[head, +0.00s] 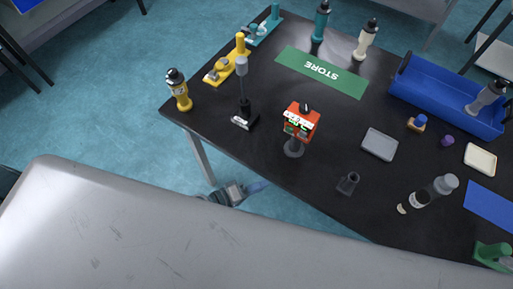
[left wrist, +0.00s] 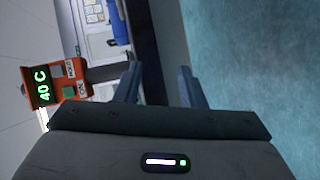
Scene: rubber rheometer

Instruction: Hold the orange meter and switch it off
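The orange meter (head: 301,122) stands on a dark stand with a round base near the table's front edge. A dark knob shows on its top. In the left wrist view the orange meter (left wrist: 57,84) is at the left, turned sideways, with green digits "40 C" lit and small labelled buttons. My left gripper (head: 258,186) is off the table's front edge, to the lower left of the meter and apart from it. In the left wrist view my left gripper (left wrist: 158,85) has its two fingers spread with nothing between them. My right gripper is not in view.
The black table (head: 335,120) holds a dark stand (head: 245,112) left of the meter, a grey tray (head: 380,144) right of it, and a small dark holder (head: 348,183). A blue bin (head: 445,95) is at the right.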

